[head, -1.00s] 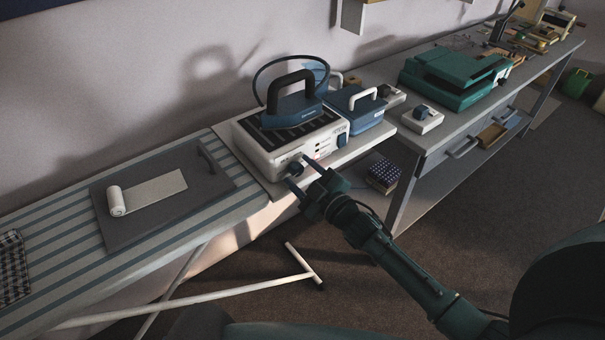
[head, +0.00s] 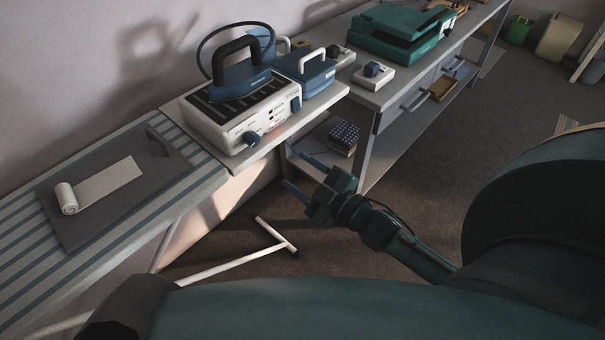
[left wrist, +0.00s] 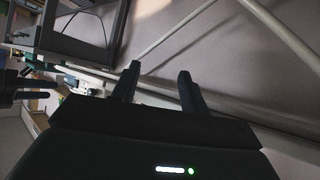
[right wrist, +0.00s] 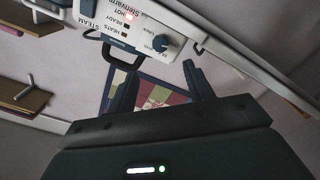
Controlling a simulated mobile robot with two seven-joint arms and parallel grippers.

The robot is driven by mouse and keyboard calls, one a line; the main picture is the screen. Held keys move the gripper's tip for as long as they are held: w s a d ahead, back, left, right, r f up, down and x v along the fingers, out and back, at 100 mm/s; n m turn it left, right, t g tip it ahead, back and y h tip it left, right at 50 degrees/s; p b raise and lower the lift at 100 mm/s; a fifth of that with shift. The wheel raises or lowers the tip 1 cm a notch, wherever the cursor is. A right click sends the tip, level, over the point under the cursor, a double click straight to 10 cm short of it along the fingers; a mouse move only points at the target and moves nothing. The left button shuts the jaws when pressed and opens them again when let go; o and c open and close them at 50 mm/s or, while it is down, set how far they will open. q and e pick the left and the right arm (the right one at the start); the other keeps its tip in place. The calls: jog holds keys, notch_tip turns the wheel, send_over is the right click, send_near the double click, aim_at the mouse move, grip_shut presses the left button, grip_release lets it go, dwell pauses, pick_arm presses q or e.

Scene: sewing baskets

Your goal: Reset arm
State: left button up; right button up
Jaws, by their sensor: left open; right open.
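My right gripper (head: 299,175) is open and empty in the head view. It is in front of the ironing board and the bench, below and right of the white steam station (head: 235,120), and touches nothing. The station's front with its blue knob (right wrist: 160,43) shows beyond the open fingers (right wrist: 188,80) in the right wrist view. A dark blue iron (head: 240,80) rests on the station.
The striped ironing board (head: 120,215) holds a grey board (head: 110,205) with a white roll (head: 95,188). A bench (head: 405,95) carries a green machine (head: 395,35). A patterned box (head: 343,138) sits below the bench. Dark carpet (head: 400,180) is open at right.

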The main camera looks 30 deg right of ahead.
jog(key=shift+s, duration=0.1)
dwell(0.4)
jog(key=s+a+f+m+g+h, duration=0.1)
jog(key=s+a+f+m+g, duration=0.2)
jog(key=s+f+m, duration=0.1)
jog(key=s+a+f+m+g+h+p, duration=0.1)
jog(key=s+a+f+m+g+h, duration=0.1)
jog(key=s, duration=0.6)
notch_tip(320, 180, down, 4)
jog(key=a+m+g, duration=0.1)
jog(key=m, duration=0.1)
jog(key=shift+s+a+r+m, duration=0.15)
jog(key=shift+s+a+m, duration=0.15)
jog(key=shift+s+m, duration=0.1)
